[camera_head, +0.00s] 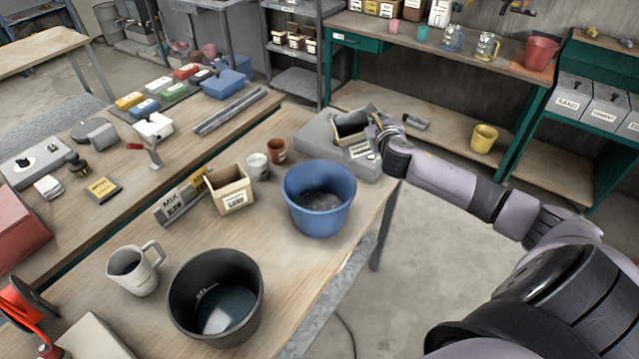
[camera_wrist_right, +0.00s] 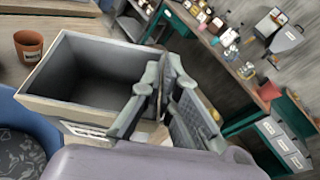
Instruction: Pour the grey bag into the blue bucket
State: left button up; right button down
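A grey open-topped box-shaped container (camera_head: 349,124), seemingly the task's grey bag, is above or on the grey scale at the table's far right corner. In the right wrist view the container (camera_wrist_right: 85,75) fills the left side and its visible inside looks empty. My right gripper (camera_head: 376,133) is at its right side; in the wrist view its fingers (camera_wrist_right: 160,95) look closed on the container's right wall. The blue bucket (camera_head: 318,197) stands upright left of and nearer than it, with dark grey material inside. It also shows in the wrist view (camera_wrist_right: 40,130). My left gripper is out of view.
A beige labelled box (camera_head: 231,190), a white cup (camera_head: 258,166) and a brown cup (camera_head: 276,150) stand left of the bucket. A black bucket (camera_head: 215,297) and a grey jug (camera_head: 136,270) are nearer. The grey scale (camera_head: 320,137) lies under the container.

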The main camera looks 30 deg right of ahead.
aim_at(356, 137)
jog(key=shift+s+a+r+n+t+h, duration=0.1)
jog(key=shift+a+r+n+t+h, duration=0.3)
jog(key=shift+a, duration=0.45)
jog(key=shift+s+a+r+n+t+h, duration=0.1)
jog(key=shift+a+r+n+t+h, duration=0.1)
jog(key=shift+a+n, duration=0.55)
jog(key=shift+s+a+r+n+t+h, duration=0.1)
jog(key=shift+a+r+n+t+h, duration=0.2)
jog(key=shift+a, duration=0.7)
jog(key=shift+w+a+f, duration=0.1)
jog(key=shift+f, duration=0.05)
jog(key=shift+n, duration=0.25)
jog(key=shift+a+t, duration=0.3)
jog(key=shift+a, duration=0.1)
jog(key=shift+f+n, duration=0.1)
jog(key=shift+n, duration=0.2)
